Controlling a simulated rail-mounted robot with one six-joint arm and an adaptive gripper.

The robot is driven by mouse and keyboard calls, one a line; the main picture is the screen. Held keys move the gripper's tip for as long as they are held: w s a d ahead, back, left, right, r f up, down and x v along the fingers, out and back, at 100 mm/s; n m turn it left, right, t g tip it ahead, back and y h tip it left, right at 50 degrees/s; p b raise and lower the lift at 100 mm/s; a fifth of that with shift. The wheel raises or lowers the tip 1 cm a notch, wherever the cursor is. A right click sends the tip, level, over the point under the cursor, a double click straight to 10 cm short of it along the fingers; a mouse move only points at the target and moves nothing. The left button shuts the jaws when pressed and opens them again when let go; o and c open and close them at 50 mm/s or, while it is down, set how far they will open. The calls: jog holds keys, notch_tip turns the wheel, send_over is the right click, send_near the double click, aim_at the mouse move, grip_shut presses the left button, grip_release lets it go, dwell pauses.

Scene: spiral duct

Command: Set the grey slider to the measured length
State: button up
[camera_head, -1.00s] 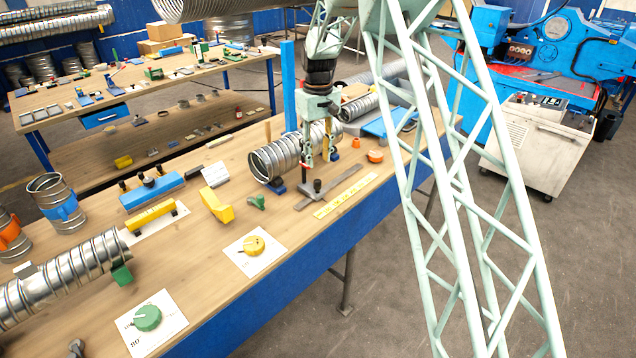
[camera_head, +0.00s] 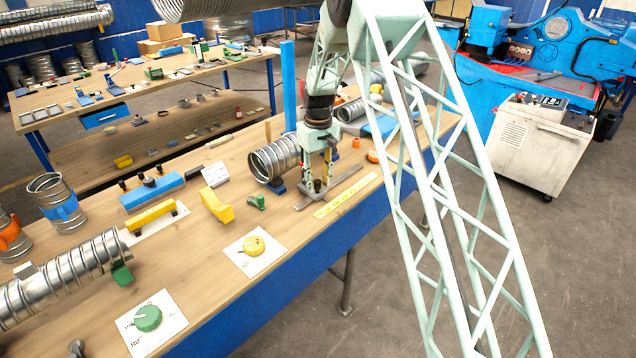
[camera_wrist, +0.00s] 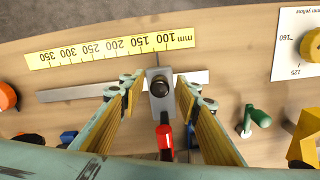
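The grey slider (camera_wrist: 160,107) is a small block with a black knob (camera_wrist: 160,86), sitting across a flat steel bar (camera_wrist: 85,91). In the wrist view its thin pointer lies beside the yellow millimetre scale (camera_wrist: 110,47), roughly between the 100 and 150 labels. The scale also shows in the head view (camera_head: 346,196). My gripper (camera_wrist: 162,92) is open, one finger on each side of the slider, with visible gaps. In the head view my gripper (camera_head: 317,184) is low over the bar, fingers around the knob. Whether the fingers touch the bar is unclear.
A spiral duct piece (camera_head: 272,160) lies just left of my gripper. A yellow dial (camera_head: 254,246) and a green dial (camera_head: 148,318) sit on white cards nearer the front. A green clamp-like part (camera_wrist: 255,119) and an orange round part (camera_wrist: 8,97) flank the bar.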

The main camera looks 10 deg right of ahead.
jog(key=shift+f, duration=0.1)
grip_shut()
dwell(0.3)
jog(key=shift+d, duration=0.1)
